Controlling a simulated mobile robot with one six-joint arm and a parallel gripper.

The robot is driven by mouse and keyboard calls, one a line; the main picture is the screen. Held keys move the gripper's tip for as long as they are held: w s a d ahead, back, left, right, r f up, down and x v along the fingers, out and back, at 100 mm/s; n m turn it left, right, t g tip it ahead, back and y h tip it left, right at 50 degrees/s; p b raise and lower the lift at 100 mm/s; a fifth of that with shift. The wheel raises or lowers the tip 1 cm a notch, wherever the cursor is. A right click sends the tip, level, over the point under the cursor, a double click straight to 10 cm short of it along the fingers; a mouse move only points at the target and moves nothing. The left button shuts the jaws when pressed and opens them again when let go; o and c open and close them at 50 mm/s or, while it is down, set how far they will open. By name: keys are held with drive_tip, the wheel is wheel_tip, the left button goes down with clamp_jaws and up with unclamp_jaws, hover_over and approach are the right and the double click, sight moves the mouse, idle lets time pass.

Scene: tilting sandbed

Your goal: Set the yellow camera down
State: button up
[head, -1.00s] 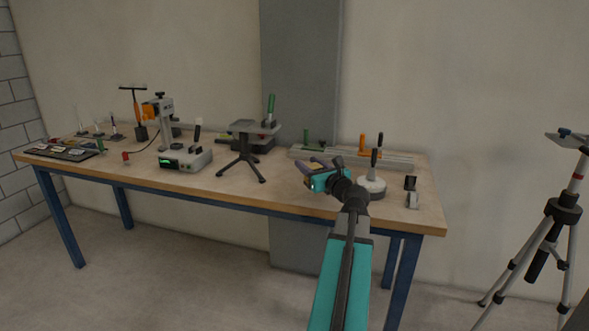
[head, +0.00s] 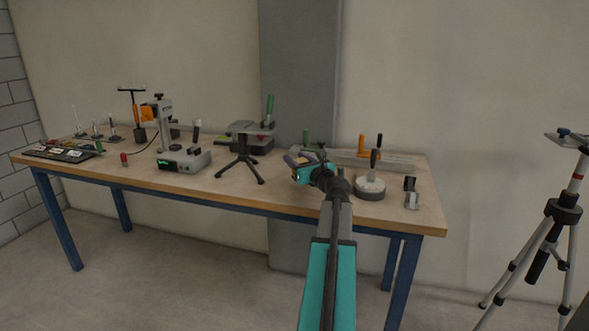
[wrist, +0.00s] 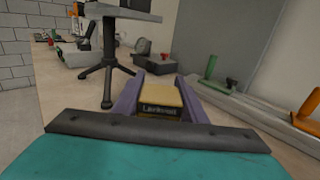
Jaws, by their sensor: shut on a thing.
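The yellow camera (wrist: 160,96) sits between the two purple fingers of my gripper (wrist: 161,88) in the wrist view. Its near face is dark with pale lettering. My gripper is shut on it, one finger along each side. In the head view my gripper (head: 298,161) is over the front part of the workbench (head: 275,200), left of a round grey base; the camera is mostly hidden there. I cannot tell whether the camera touches the bench top.
A small black tripod (head: 241,165) with a flat top stands left of my gripper. The round grey base (head: 369,188) with an upright black handle stands to the right. A grey rail (head: 380,163) with orange and green clamps lies behind. Bare bench lies between tripod and gripper.

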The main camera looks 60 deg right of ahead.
drive_tip(key=shift+w+d+f+b, duration=0.1)
drive_tip(key=shift+w+f+b, duration=0.15)
drive_tip(key=shift+f, duration=0.35)
drive_tip(key=shift+w+d+f+b, duration=0.15)
drive_tip(key=shift+f+b, duration=0.1)
drive_tip(key=shift+f, duration=0.35)
drive_tip(key=shift+w+d+f+b, duration=0.1)
drive_tip(key=shift+w+f+b, duration=0.15)
drive_tip(key=shift+f, duration=0.35)
drive_tip(key=shift+f, duration=0.1)
drive_tip(key=o, duration=1.4)
drive_tip(key=shift+s+a, duration=0.15)
drive_tip(key=shift+p+v, duration=0.75)
drive_tip(key=shift+v, duration=5.15)
